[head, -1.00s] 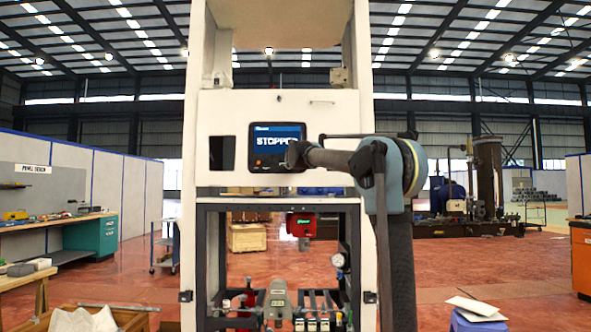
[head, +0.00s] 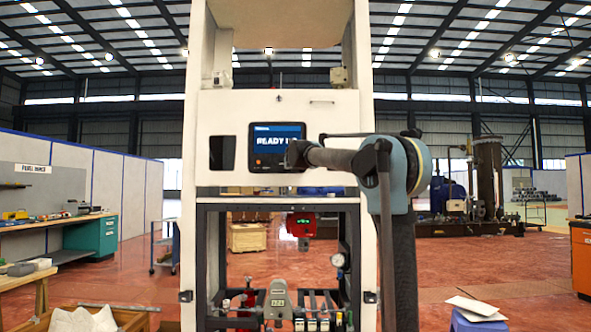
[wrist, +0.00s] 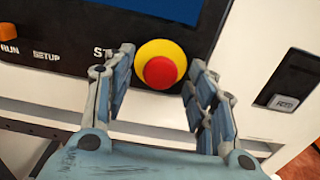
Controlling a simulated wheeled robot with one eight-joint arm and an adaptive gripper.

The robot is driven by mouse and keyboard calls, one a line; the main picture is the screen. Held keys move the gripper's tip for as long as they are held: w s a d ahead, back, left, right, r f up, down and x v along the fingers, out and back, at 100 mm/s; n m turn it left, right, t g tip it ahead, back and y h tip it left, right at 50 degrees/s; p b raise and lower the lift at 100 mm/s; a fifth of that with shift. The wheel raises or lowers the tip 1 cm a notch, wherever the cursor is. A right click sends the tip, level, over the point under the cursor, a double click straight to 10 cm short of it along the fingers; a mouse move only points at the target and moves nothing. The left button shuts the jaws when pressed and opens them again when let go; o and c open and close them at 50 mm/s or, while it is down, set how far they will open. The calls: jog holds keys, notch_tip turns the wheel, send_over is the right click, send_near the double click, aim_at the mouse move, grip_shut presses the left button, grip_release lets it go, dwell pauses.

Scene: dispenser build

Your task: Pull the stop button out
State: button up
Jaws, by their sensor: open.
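The stop button (wrist: 160,73) is a red round cap on a yellow ring, on the dark control panel (wrist: 60,30) in the wrist view. My gripper (wrist: 158,72) is open, with one finger to the left and one to the right of the button. A gap shows between the red cap and each finger. In the head view, my arm hides the button, and the panel's screen (head: 279,145) reads "READY" with the rest of the line covered by my gripper.
An orange RUN switch (wrist: 8,31) and a SETUP label sit left of the button. The white machine frame (head: 372,230) rises close to my arm.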

jog(key=shift+s, duration=0.1)
jog(key=s, duration=1.1)
jog(key=shift+s, duration=0.35)
jog(key=shift+f, duration=0.15)
jog(key=s+d+f+m+g+h, duration=0.25)
jog(key=s+d+f+m, duration=0.25)
jog(key=d+f+m, duration=0.25)
jog(key=s+d+f+m+g+h, duration=0.25)
jog(key=s+d+f+m, duration=0.3)
jog(key=d+f, duration=0.3)
jog(key=s+d+f+m+g, duration=0.2)
jog(key=s+d+f+m, duration=0.2)
jog(key=s+f, duration=0.25)
jog(key=s+d+f+m+g, duration=0.1)
jog(key=s+d+f+m, duration=0.2)
jog(key=s+f+m, duration=0.35)
jog(key=s+a+f+m+g+y, duration=0.2)
jog(key=s+f+m+g, duration=0.2)
jog(key=s+f, duration=0.8)
jog(key=s+a+f+m+g+y, duration=0.2)
jog(key=s+f+m, duration=0.6)
jog(key=s+f, duration=0.5)
notch_tip(320, 180, down, 8)
jog(key=shift+s+r+g+y, duration=0.1)
jog(key=shift+s+g+y, duration=0.15)
jog(key=shift+g+y, duration=0.45)
